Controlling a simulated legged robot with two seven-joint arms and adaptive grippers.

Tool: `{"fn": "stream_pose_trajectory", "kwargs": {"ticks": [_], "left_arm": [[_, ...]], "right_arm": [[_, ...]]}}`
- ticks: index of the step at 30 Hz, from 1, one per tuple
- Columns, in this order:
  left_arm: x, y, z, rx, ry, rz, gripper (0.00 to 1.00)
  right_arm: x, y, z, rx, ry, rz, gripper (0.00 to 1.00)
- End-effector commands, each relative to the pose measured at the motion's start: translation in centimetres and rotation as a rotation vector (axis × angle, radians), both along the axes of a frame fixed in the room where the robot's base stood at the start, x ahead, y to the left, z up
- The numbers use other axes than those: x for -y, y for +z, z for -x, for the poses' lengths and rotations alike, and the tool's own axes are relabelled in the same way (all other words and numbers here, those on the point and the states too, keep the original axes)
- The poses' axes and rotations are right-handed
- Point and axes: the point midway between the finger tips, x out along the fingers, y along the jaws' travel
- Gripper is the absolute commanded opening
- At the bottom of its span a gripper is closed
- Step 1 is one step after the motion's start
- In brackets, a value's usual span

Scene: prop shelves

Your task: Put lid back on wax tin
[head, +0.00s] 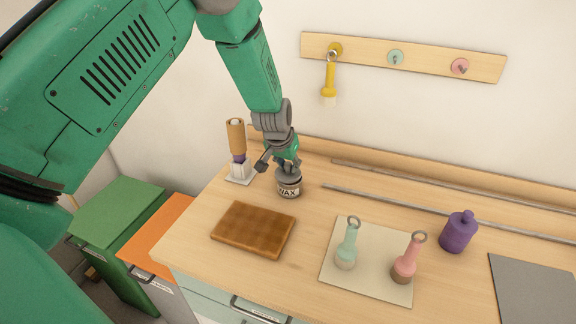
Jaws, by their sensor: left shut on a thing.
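The wax tin (289,189) is a small dark round tin with a pale label reading WAX. It stands upright on the wooden counter, behind the brown board. My left gripper (286,168) points down directly over the tin, with its fingers at the tin's top. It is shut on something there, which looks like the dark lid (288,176). The fingers hide much of the lid, so I cannot tell whether it sits fully on the rim. My right gripper is out of view.
A brown board (254,229) lies in front of the tin. A wooden-handled brush (237,140) stands in a white holder to the left. A pale mat (369,262) carries a mint and a pink tool. Clear counter lies right of the tin.

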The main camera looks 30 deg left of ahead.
Motion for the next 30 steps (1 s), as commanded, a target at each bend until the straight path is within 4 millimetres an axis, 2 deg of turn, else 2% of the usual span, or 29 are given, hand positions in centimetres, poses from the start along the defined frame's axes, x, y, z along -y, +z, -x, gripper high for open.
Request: {"fn": "stream_pose_trajectory", "kwargs": {"ticks": [10, 21, 30], "left_arm": [[-0.30, -0.15, 0.01, 0.000, 0.001, 0.004, 0.01], [0.52, -0.17, -0.02, -0.001, 0.001, 0.001, 0.01], [0.39, -0.27, -0.02, -0.001, 0.001, 0.003, 0.01]], "right_arm": [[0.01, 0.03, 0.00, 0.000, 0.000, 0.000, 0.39], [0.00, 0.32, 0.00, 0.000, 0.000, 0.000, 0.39], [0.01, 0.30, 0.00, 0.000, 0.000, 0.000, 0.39]]}}
